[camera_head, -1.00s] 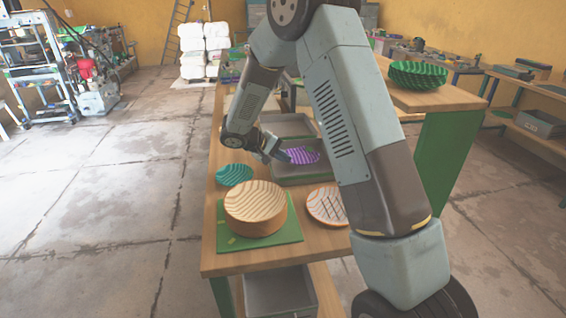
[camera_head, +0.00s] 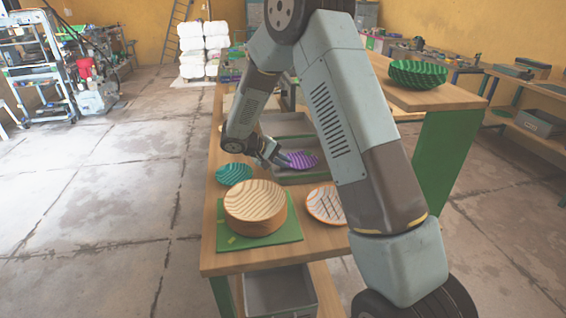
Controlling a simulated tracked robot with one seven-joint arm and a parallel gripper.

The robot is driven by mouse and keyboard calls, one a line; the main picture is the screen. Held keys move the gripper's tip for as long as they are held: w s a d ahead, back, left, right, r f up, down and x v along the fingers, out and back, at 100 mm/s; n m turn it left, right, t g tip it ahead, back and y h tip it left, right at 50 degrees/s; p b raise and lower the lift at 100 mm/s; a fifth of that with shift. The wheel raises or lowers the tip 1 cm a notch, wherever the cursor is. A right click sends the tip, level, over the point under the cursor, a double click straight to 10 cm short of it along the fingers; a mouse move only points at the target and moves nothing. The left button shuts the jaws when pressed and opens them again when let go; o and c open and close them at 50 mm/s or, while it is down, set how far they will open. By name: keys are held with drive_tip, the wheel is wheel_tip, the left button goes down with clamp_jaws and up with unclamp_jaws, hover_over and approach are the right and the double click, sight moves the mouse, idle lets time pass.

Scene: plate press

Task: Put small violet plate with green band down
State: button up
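The small violet plate (camera_head: 303,160) shows in the head view with its left edge at my gripper (camera_head: 279,159). My gripper appears shut on that edge. The plate is over or in the grey tray (camera_head: 300,177) behind the wooden block; I cannot tell whether its underside touches the tray. The plate looks nearly level. Its green band is too small to make out.
A round wooden block (camera_head: 254,205) stands on a green mat (camera_head: 286,233) in front. A teal plate (camera_head: 233,173) lies to the left and an orange-rimmed white plate (camera_head: 323,205) to the right. Green bowl-shaped plates (camera_head: 417,73) stand on the raised shelf.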

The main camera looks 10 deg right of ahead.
drive_tip(key=v, duration=1.2)
drive_tip(key=s+d+r+m+g+y, duration=0.15)
drive_tip(key=s+d+r+y, duration=0.25)
drive_tip(key=s+d+r, duration=0.95)
drive_tip(key=s+d+r+m+t+y, duration=0.1)
drive_tip(key=s+r+t+y, duration=0.1)
drive_tip(key=s, duration=0.8)
drive_tip(key=s+d+r+m+t+y, duration=0.1)
drive_tip(key=s+d+r+t+y, duration=0.1)
drive_tip(key=s, duration=0.9)
wheel_tip(320, 180, up, 2)
drive_tip(key=shift+r+t+y, duration=0.2)
drive_tip(key=shift+t+y, duration=0.15)
drive_tip(key=shift+y, duration=0.55)
